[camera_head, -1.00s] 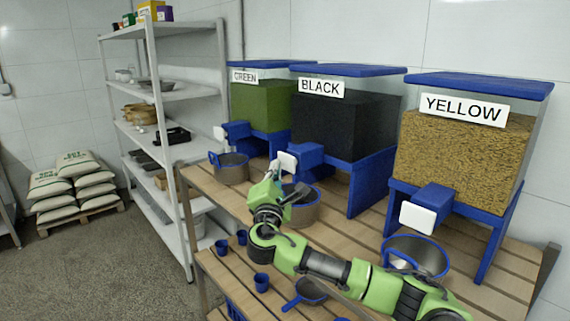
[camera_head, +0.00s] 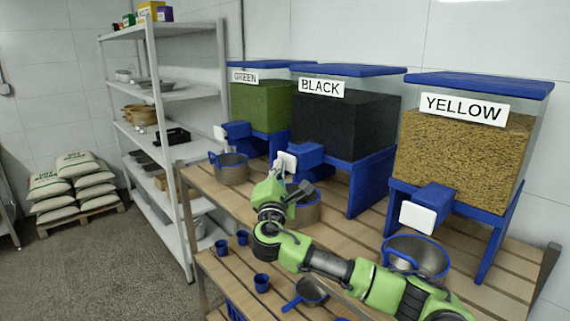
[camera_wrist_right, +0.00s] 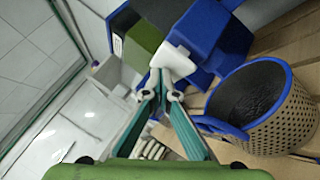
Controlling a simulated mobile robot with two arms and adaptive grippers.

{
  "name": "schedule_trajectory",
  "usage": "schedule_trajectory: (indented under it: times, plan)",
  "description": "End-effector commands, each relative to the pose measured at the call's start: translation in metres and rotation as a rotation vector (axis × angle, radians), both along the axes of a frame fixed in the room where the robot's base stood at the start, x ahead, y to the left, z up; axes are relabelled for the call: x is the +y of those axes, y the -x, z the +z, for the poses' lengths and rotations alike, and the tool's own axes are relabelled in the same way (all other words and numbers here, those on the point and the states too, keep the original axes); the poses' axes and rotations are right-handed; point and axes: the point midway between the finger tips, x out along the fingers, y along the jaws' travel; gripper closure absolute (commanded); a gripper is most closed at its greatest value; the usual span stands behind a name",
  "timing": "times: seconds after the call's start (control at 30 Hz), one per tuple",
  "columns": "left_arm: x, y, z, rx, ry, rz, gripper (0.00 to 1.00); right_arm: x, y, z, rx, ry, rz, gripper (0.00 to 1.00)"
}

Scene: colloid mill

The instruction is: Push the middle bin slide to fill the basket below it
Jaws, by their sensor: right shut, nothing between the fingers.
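The middle bin (camera_head: 335,125), labelled BLACK, holds dark material between the green and yellow bins. Its blue slide (camera_head: 308,155) has a white front plate (camera_head: 287,162), which also shows in the right wrist view (camera_wrist_right: 172,60). The basket (camera_head: 308,212) below it has a blue rim and is partly hidden by my right arm. In the right wrist view the basket (camera_wrist_right: 285,125) has perforated walls and a dark inside. My right gripper (camera_head: 279,168) is shut and empty, its tips at the white plate; contact is hard to tell. My left gripper is not in view.
The green bin (camera_head: 262,105) and yellow bin (camera_head: 465,150) stand either side, with a basket under each: left basket (camera_head: 231,170), right basket (camera_head: 416,258). Small blue cups (camera_head: 262,282) and a blue-handled pan (camera_head: 310,291) lie on the lower shelf. A metal rack (camera_head: 150,130) stands left.

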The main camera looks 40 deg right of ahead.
Motion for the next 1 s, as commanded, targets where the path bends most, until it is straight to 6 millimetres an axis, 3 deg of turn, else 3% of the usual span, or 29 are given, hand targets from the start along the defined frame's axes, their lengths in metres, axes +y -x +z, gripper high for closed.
schedule_trajectory:
  times: [1.0]
  plan:
    - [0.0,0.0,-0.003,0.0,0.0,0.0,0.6,-0.014,-0.001,0.001,-0.001,0.0,-0.003,1.0]
